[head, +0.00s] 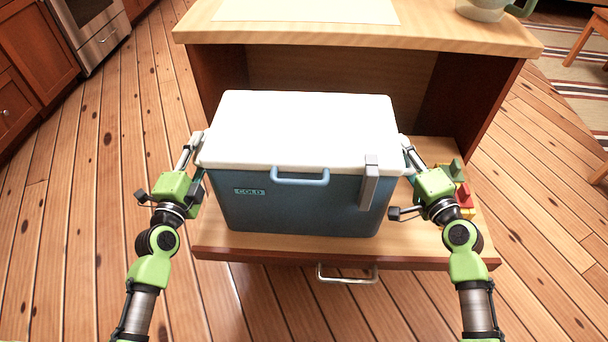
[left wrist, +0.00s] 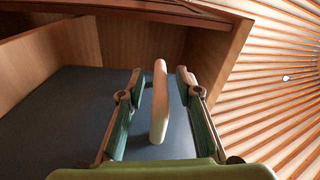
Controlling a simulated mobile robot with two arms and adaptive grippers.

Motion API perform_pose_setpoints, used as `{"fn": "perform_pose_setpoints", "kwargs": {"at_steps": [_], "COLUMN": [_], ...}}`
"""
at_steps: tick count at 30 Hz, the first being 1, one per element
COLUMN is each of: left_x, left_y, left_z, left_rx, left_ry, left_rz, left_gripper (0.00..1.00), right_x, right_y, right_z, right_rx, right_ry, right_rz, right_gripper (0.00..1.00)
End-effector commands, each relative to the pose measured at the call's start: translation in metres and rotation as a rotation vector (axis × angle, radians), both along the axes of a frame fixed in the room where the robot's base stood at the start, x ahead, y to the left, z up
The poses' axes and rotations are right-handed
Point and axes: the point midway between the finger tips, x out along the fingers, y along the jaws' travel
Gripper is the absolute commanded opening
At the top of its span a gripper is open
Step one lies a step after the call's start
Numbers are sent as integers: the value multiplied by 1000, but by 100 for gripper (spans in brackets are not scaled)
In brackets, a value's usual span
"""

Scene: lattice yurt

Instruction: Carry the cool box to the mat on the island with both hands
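The cool box (head: 290,205), blue with a white lid and a grey front latch, stands upright on a pulled-out wooden drawer (head: 290,250) of the island. The pale mat (head: 310,10) lies on the island top (head: 430,38), behind and above the box. My left gripper (head: 194,165) is at the box's left side. In the left wrist view its two fingers (left wrist: 158,90) stand apart on either side of a pale bar handle (left wrist: 160,115), with gaps showing. My right gripper (head: 412,160) is at the right side by a side handle; its fingers are largely hidden.
Several red, yellow and green blocks (head: 465,195) lie on the drawer right of the box. A pale green mug (head: 485,8) stands at the island's right back. The drawer has a metal pull (head: 347,278). Plank floor (head: 70,220) is clear to the left.

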Motion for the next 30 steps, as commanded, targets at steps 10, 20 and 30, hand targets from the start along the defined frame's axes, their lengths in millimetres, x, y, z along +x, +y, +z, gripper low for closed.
{"fn": "perform_pose_setpoints", "kwargs": {"at_steps": [10, 20, 30], "left_x": [0, 1, 1], "left_y": [0, 1, 1], "left_z": [0, 10, 26], "left_rx": [0, -1, -1], "left_ry": [0, -16, -17], "left_rz": [0, 4, 4], "left_gripper": [0, 0, 0], "right_x": [0, 1, 1], "right_y": [0, -1, -1], "right_z": [0, 9, 25], "right_rx": [1, 3, 2], "right_ry": [0, -14, -14], "right_rz": [0, -4, -4], "right_gripper": [0, 0, 0]}}
